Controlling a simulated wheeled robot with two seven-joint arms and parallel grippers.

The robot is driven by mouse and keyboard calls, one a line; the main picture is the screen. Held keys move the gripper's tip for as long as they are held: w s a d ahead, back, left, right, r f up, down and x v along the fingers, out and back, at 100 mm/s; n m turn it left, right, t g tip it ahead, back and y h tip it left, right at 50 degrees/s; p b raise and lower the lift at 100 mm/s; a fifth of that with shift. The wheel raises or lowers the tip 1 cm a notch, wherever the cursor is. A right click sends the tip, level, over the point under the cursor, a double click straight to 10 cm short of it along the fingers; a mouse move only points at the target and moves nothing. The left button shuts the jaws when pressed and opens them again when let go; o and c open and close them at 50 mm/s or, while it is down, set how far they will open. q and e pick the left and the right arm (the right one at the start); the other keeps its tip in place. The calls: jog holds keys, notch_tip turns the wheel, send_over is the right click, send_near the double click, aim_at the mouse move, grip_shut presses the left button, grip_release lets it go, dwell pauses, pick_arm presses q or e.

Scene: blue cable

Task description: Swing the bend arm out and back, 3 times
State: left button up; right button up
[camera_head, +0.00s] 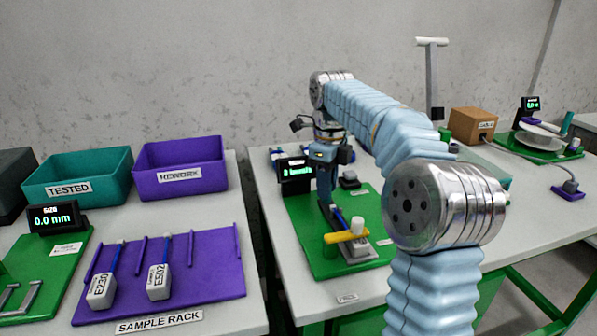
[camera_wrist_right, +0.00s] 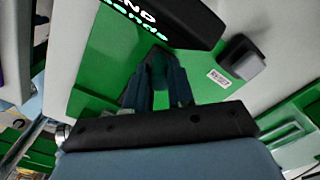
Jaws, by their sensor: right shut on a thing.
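The bend station is a green base (camera_head: 312,262) on the right table, with a small black display (camera_head: 296,170) that seems to read 0 bends. My right gripper (camera_head: 326,197) reaches down over the station, behind the yellow bar. In the right wrist view its dark blue fingers (camera_wrist_right: 158,88) are close together. They are shut on what I take to be the bend arm, mostly hidden by the fingers. My left gripper is out of view.
On the left table stand a teal TESTED bin (camera_head: 78,180), a purple REWORK bin (camera_head: 180,168) and a purple sample rack (camera_head: 205,268) holding two cables. A cardboard box (camera_head: 472,126) and another green station (camera_head: 540,148) are at the back right.

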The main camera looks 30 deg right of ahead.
jog(key=o, duration=0.6)
jog(key=shift+a, duration=0.1)
jog(key=shift+o, duration=0.2)
jog(key=shift+r, duration=4.05)
